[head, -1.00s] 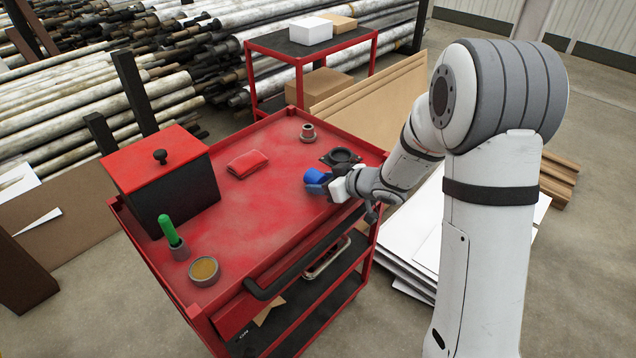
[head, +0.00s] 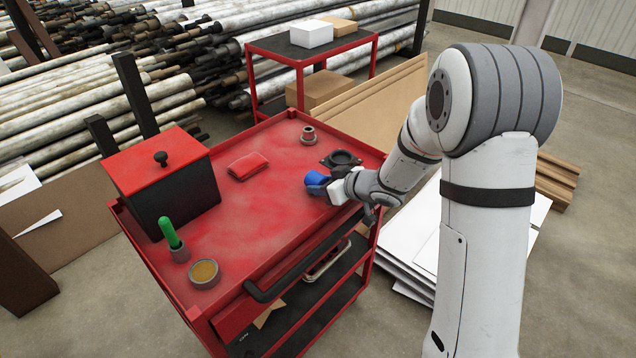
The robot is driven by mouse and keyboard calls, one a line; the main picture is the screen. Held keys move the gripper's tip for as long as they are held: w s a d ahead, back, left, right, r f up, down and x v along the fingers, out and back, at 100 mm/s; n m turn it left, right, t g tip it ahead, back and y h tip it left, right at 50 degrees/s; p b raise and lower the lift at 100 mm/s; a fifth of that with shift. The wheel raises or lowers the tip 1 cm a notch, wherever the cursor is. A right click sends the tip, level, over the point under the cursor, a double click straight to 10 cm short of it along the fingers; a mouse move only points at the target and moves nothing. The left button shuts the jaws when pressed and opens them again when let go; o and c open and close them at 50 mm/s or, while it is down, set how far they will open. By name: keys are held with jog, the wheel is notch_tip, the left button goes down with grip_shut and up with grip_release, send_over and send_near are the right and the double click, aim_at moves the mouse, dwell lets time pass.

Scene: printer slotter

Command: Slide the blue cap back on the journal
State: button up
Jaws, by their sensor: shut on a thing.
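The blue cap (head: 316,179) is at the end of my gripper (head: 327,187), over the right part of the red cart top. My gripper is shut on the cap; its fingers are small and partly hidden by the cap and my wrist. I cannot tell whether the cap clears the cart surface.
The cart top's middle is clear.

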jog(key=shift+r+p, duration=0.45)
jog(key=shift+p, duration=0.2)
dwell(0.6)
jog(key=shift+r+p, duration=2.5)
jog(key=shift+p, duration=0.1)
